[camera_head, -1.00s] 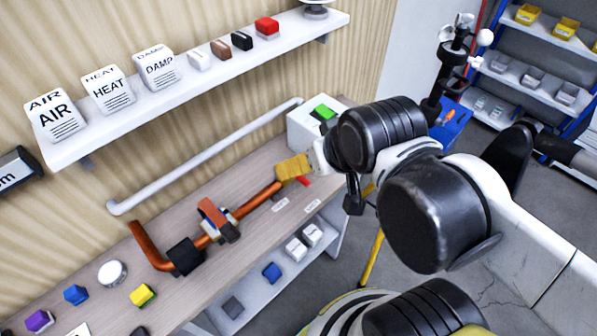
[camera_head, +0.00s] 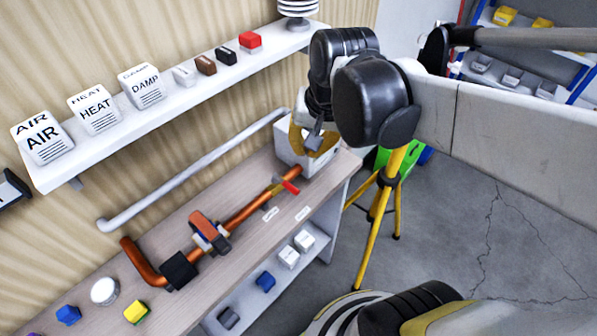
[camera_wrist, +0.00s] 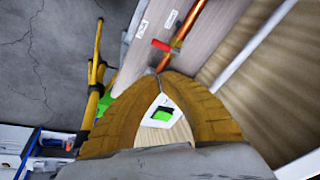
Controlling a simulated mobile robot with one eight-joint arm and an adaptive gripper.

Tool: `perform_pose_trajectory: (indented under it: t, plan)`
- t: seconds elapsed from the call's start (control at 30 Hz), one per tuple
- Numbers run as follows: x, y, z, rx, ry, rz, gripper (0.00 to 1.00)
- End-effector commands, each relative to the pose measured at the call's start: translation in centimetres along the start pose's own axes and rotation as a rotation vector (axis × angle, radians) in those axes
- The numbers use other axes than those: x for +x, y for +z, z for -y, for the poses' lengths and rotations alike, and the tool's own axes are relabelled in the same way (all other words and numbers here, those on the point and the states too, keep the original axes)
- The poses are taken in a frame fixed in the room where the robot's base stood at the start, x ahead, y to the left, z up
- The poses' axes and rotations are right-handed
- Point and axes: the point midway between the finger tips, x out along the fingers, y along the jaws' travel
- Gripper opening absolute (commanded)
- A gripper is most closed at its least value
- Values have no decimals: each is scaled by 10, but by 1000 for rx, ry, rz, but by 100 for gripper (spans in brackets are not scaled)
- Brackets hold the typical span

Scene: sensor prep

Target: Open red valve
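The red valve handle (camera_head: 290,187) sits on the copper pipe (camera_head: 250,207) near its right end, above the wooden bench. It also shows in the wrist view (camera_wrist: 161,46), just beyond my fingertips and apart from them. My gripper (camera_head: 313,150) has yellow-brown fingers and hangs by the white box at the bench's right end, above and right of the red handle. In the wrist view (camera_wrist: 158,74) the fingertips meet with nothing held between them. The bowed fingers leave a gap behind the tips.
The white box (camera_head: 288,152) is partly behind my gripper; its green top (camera_wrist: 162,115) shows through the finger gap. An orange-handled valve (camera_head: 209,230) is farther left on the pipe. A grey pipe (camera_head: 190,172) runs along the wall. A yellow tripod (camera_head: 372,225) stands right of the bench.

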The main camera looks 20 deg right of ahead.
Motion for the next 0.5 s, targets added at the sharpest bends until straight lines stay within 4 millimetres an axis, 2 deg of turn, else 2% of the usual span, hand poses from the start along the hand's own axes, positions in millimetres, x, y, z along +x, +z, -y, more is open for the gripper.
perform_pose_trajectory:
  t: [0.03, 0.2, 0.5]
  plan:
    - [2, -11, -1, 68, 12, 39, 0]
    - [20, -38, -10, 308, 61, 176, 0]
    - [53, -67, -31, 624, 152, 358, 0]
